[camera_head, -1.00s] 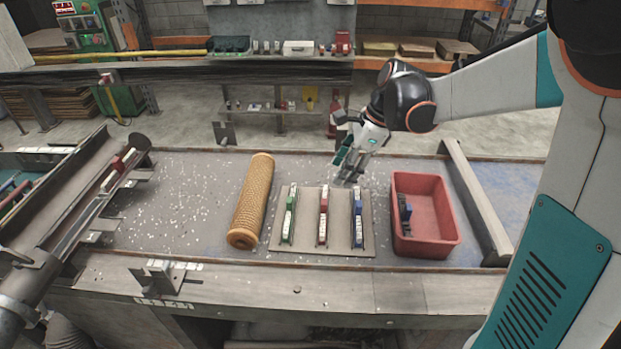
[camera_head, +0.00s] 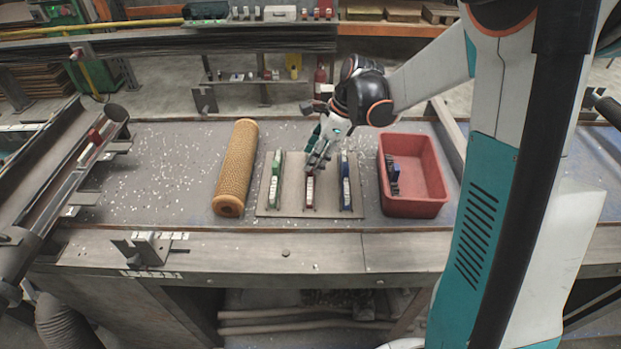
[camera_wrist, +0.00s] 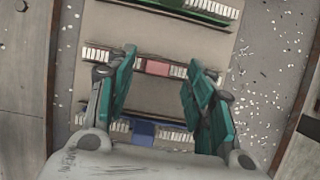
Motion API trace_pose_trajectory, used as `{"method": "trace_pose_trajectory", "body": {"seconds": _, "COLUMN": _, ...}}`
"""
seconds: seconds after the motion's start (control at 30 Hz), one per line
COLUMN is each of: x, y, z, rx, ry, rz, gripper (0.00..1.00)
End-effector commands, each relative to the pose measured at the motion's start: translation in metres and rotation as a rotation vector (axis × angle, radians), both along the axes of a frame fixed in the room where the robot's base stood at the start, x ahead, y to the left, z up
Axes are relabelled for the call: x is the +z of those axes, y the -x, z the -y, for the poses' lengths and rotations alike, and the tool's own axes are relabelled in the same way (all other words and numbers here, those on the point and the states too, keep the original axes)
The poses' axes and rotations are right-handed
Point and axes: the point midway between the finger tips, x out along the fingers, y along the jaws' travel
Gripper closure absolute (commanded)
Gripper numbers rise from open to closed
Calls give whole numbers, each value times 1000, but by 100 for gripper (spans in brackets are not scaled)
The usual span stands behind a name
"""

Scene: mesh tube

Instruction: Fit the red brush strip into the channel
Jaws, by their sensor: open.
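The red brush strip (camera_head: 309,192), with a red middle and white bristle ends, lies on a tan board (camera_head: 328,210) between a green strip (camera_head: 275,182) and a blue strip (camera_head: 346,185). My gripper (camera_head: 317,157) is over the red strip's far part and hides some of it. In the wrist view my gripper (camera_wrist: 160,70) is open, with its teal fingers apart on either side of the red strip's (camera_wrist: 165,68) red middle. Nothing is held. A long metal rail (camera_head: 70,172) slants at the left, which looks like the channel, with a red block (camera_head: 96,136) on it.
A tan mesh tube (camera_head: 237,165) lies left of the board. A red bin (camera_head: 418,203) with dark pieces stands right of it. A small metal bracket (camera_head: 143,248) is at the bench's front edge. The bench between rail and tube is open, with white specks.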

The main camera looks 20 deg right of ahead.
Motion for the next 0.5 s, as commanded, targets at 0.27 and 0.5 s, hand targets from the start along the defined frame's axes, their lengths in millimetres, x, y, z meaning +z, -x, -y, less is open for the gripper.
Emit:
{"method": "trace_pose_trajectory", "body": {"seconds": 0.27, "x": -35, "y": -2, "z": -13, "rx": 0, "ry": 0, "rz": 0, "gripper": 52}}
{"method": "trace_pose_trajectory", "body": {"seconds": 0.5, "x": -34, "y": -2, "z": -13, "rx": 0, "ry": 0, "rz": 0, "gripper": 58}}
